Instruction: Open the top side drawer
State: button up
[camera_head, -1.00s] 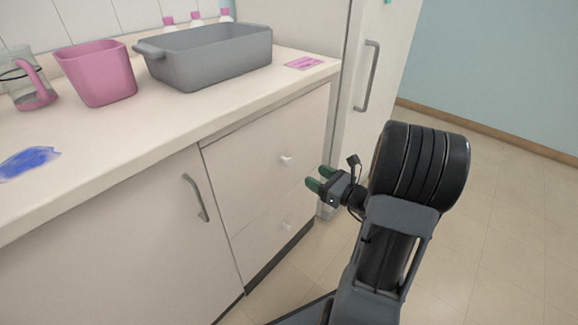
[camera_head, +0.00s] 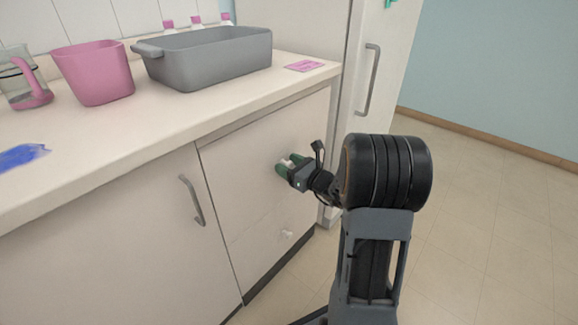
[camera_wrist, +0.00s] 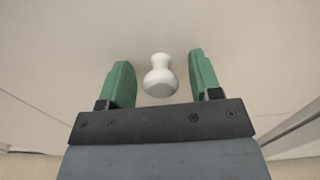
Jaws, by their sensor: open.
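The top side drawer (camera_head: 240,150) is shut, its pale front flush under the counter. Its small white knob shows between the green fingertips of my gripper (camera_head: 287,166) in the head view. In the wrist view the knob (camera_wrist: 160,76) sits between the two open fingers of my gripper (camera_wrist: 161,84), with clear space on both sides. The fingers do not touch it there. A lower drawer with a second white knob (camera_head: 286,234) lies below and is also shut.
A cupboard door with a grey handle (camera_head: 192,199) is left of the drawers. A tall cabinet with a handle (camera_head: 368,80) stands to the right. The counter holds a grey basin (camera_head: 210,60), a pink bin (camera_head: 96,75) and a jug (camera_head: 22,80). Floor at right is clear.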

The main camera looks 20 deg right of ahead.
grip_shut()
dwell(0.4)
jog(key=shift+s, duration=0.1)
